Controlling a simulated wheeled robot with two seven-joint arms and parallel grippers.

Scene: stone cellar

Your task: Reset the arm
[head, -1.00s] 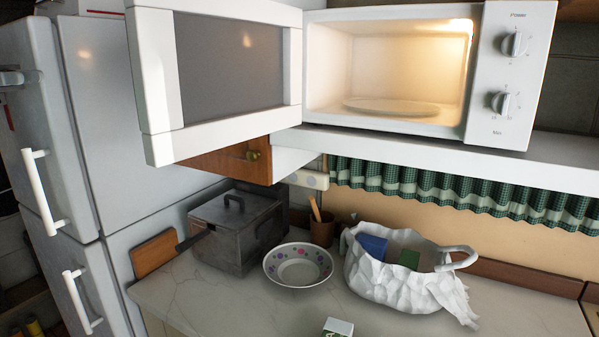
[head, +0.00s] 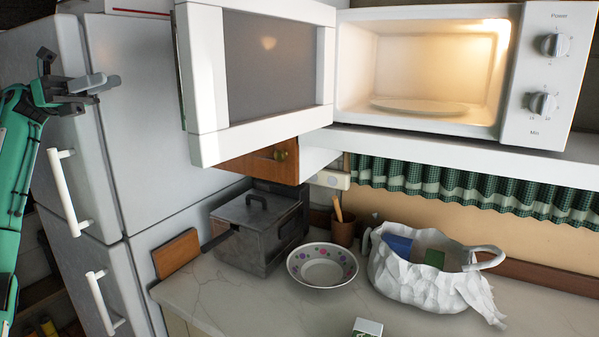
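My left gripper (head: 95,84) shows at the upper left of the head view, in front of the white fridge (head: 150,140). Its arm comes up along the left edge. The fingers point right and no object shows between them; the fingers overlap in this view, so their gap is unclear. The gripper is left of the open microwave door and apart from it. My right arm and gripper are not in view.
The lit microwave (head: 420,70) has its door (head: 270,75) swung wide open to the left. Below, the counter (head: 215,290) holds a metal pot (head: 255,235), a floral bowl (head: 322,266), a wooden cup (head: 343,233) and a crumpled white bag (head: 430,285). A curtain hangs under the shelf.

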